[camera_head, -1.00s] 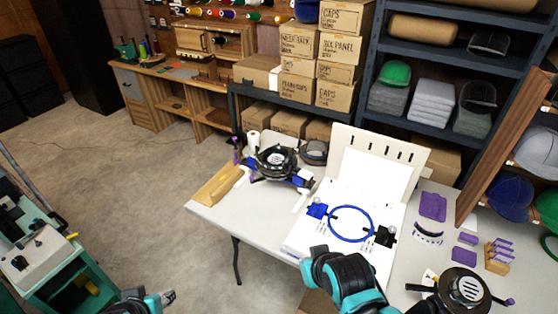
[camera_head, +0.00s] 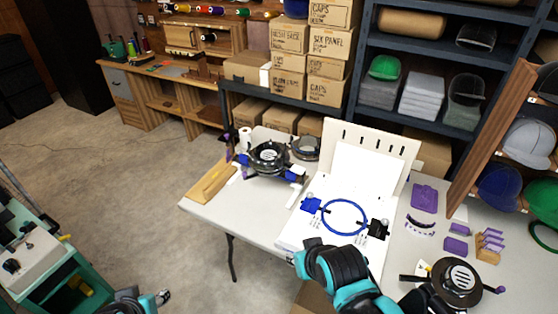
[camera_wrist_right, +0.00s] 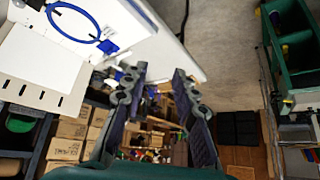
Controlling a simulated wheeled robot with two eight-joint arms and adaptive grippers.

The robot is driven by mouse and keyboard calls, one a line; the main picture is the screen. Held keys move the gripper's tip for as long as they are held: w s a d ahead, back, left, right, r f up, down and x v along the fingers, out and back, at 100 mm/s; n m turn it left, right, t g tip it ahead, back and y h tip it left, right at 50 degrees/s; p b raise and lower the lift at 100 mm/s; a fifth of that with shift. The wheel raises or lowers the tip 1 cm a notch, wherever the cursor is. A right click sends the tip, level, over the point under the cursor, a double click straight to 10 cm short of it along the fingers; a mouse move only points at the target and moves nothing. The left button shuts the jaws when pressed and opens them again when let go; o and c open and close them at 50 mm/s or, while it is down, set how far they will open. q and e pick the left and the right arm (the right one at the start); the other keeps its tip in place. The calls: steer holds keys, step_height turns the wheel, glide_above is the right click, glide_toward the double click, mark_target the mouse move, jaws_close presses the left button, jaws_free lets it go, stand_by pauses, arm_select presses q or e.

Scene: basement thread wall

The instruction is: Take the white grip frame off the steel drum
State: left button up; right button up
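A dark steel drum (camera_head: 268,157) with a slotted, lighter centre stands on the back left of the white table. Blue clamps and white bars sit around it; a white bar (camera_head: 295,197) sticks out at its front right. I cannot clearly make out which white parts belong to the grip frame. My right arm reaches in from the bottom, in front of the drum and apart from it; its fingers are not clear in the head view. In the right wrist view my right gripper (camera_wrist_right: 157,85) is open and empty. My left gripper (camera_head: 163,297) is low at the left, off the table; its fingers are too small to read.
A white board (camera_head: 368,160) with a blue hoop (camera_head: 344,217) stands right of the drum. A wooden block (camera_head: 208,183) lies left of it, and a grey ring (camera_head: 306,147) behind. Another round dark fixture (camera_head: 457,282) is at the front right. Shelves (camera_head: 430,80) stand behind the table.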

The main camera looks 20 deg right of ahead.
steer(key=w+d+r+m+t+b, duration=0.1)
steer(key=w+r+m+b, duration=0.1)
steer(key=w+m, duration=0.8)
steer(key=m+t+y+b, duration=0.1)
steer(key=m+t+b, duration=0.35)
steer(key=m, duration=0.95)
glide_above(290, 164)
steer(key=s+b, duration=0.1)
steer(key=s, duration=0.7)
step_height(290, 164, down, 14)
steer(key=g, duration=0.1)
steer(key=b+x, duration=0.1)
steer(key=x, duration=0.1)
steer(key=b+x, duration=0.1)
steer(key=x, duration=0.4)
steer(key=shift+w+d+f+b, duration=0.15)
steer(key=shift+w+d+b, duration=0.1)
steer(key=shift+b, duration=0.15)
steer(key=shift+c, duration=0.3)
jaws_close()
